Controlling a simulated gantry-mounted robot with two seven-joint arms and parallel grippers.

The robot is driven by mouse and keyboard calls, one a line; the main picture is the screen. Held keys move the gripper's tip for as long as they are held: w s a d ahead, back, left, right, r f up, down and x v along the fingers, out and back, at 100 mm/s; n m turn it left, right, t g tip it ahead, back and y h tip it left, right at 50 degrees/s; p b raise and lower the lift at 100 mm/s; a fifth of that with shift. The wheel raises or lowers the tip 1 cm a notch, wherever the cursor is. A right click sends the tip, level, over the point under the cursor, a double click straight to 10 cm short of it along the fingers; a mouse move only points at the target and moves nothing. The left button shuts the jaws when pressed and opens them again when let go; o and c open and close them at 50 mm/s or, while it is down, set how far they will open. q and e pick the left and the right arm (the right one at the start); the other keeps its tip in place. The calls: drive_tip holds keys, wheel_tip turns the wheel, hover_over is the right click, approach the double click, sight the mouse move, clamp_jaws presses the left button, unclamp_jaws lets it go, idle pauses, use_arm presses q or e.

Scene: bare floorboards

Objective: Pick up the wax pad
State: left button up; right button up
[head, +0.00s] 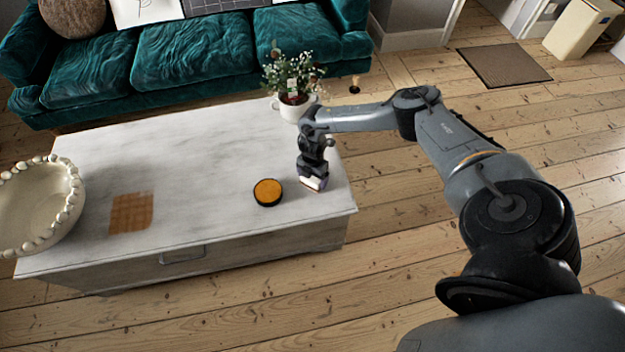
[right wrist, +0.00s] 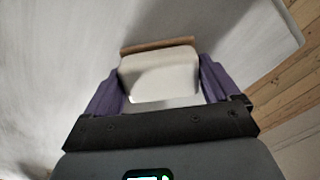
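The wax pad (head: 313,183) is a small pale block with a brown edge, at the right end of the white coffee table. My right gripper (head: 313,172) points down over it. In the right wrist view the pale block (right wrist: 160,75) sits between my purple fingers (right wrist: 160,88), which appear to touch it on both sides. I cannot tell whether its brown underside rests on the table or is just above it. My left gripper is not in view.
The coffee table (head: 210,150) also bears a round black tin with orange contents (head: 267,192), a brown square patch (head: 131,212), a beaded bowl (head: 35,205) and a potted plant (head: 293,98). A green sofa (head: 195,50) stands behind. The table's middle is clear.

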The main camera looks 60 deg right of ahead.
drive_tip(key=c, duration=0.5)
drive_tip(key=shift+r+p, duration=0.45)
drive_tip(key=shift+r, duration=0.35)
drive_tip(key=r, duration=0.1)
drive_tip(key=r+p, duration=0.2)
drive_tip(key=shift+s+d+r, duration=0.15)
drive_tip(key=shift+s+d, duration=0.15)
drive_tip(key=shift+s, duration=0.05)
drive_tip(key=s+d+r+p, duration=0.1)
drive_tip(key=s+d+r, duration=0.1)
drive_tip(key=s+d+r+p, duration=0.1)
drive_tip(key=s+d+r, duration=0.1)
drive_tip(key=s+d, duration=0.1)
drive_tip(key=s+d+r+p, duration=0.1)
drive_tip(key=s+d+r, duration=0.1)
drive_tip(key=d, duration=0.1)
drive_tip(key=shift+s+r, duration=0.1)
drive_tip(key=shift+s, duration=0.05)
drive_tip(key=o, duration=0.5)
drive_tip(key=shift+a, duration=0.1)
drive_tip(key=shift+c, duration=1.4)
